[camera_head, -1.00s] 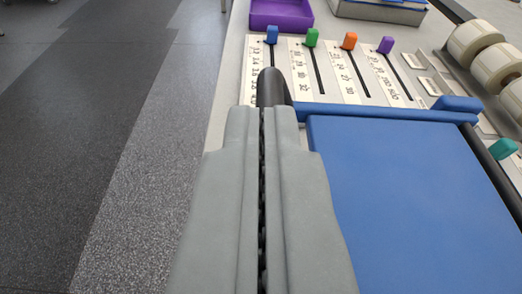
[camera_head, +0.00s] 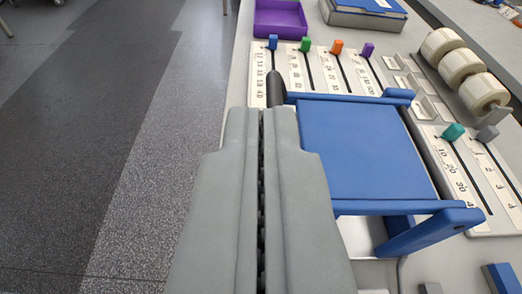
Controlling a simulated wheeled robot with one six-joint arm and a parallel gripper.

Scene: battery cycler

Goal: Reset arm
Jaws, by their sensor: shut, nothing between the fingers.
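My gripper (camera_head: 262,112) is shut and empty. Its two grey fingers reach up from the bottom middle of the view, and the tips are beside the left side of a blue panel (camera_head: 360,150) in a blue frame. A dark rounded post (camera_head: 276,90) shows just beyond the fingertips; I cannot tell whether the tips touch it. The fingers hide part of the bench's left edge.
Sliders with blue (camera_head: 273,42), green (camera_head: 305,44), orange (camera_head: 337,47) and purple (camera_head: 367,49) knobs are behind the panel. A teal-knobbed slider (camera_head: 453,131) and white rolls (camera_head: 462,65) are right. A purple tray (camera_head: 283,19) is at the back. Grey floor (camera_head: 110,130) lies left.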

